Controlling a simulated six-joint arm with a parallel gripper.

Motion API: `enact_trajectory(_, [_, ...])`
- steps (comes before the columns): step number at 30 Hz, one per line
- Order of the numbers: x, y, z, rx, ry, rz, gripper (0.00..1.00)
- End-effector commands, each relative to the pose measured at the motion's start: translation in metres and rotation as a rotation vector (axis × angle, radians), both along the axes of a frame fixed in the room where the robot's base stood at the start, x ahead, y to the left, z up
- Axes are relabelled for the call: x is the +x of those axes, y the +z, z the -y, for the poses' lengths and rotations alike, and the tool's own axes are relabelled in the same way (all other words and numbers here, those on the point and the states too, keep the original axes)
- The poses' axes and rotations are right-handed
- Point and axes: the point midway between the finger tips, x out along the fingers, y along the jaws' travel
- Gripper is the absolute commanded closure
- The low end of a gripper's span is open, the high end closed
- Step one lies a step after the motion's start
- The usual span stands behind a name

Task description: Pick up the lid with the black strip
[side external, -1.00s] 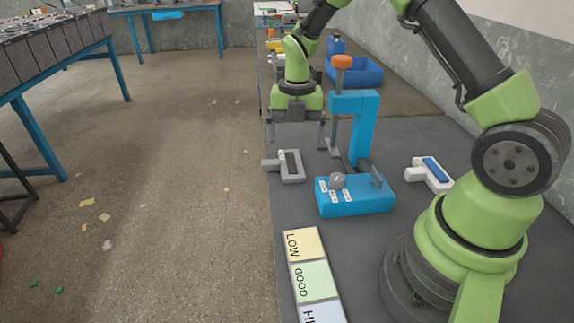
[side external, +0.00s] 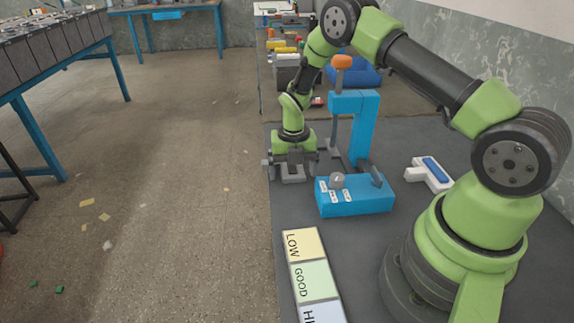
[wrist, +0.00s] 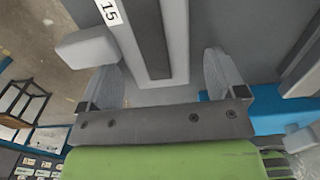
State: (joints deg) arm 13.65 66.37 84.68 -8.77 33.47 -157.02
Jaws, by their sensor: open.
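The lid with the black strip (wrist: 148,35) is a grey block with a dark strip along its top and a white label reading 15. A short handle (wrist: 86,48) sticks out on its left in the wrist view. In the side view the lid (side external: 293,179) lies on the dark mat, mostly hidden by my gripper (side external: 293,168). My gripper is open, low over the lid, and in the wrist view its fingers (wrist: 162,70) stand on either side of the lid's near end. Contact cannot be told.
A blue device (side external: 355,198) with a knob and an orange-topped post stands close right of my gripper. A white lid with a blue strip (side external: 430,173) lies farther right. LOW (side external: 303,243) and GOOD (side external: 312,281) panels lie in front. The mat's left edge is close.

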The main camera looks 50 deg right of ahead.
Motion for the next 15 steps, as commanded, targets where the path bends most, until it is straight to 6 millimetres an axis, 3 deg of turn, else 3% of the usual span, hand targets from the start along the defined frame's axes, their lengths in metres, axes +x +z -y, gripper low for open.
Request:
enact_trajectory(5, [0.0001, 0.0002, 0.0001, 0.0, -0.001, 0.0, 0.11])
enact_trajectory(12, [0.0001, 0.0004, 0.0001, 0.0, -0.001, 0.0, 0.66])
enact_trajectory(15, [0.0002, 0.0006, 0.0001, -0.001, -0.001, 0.001, 0.67])
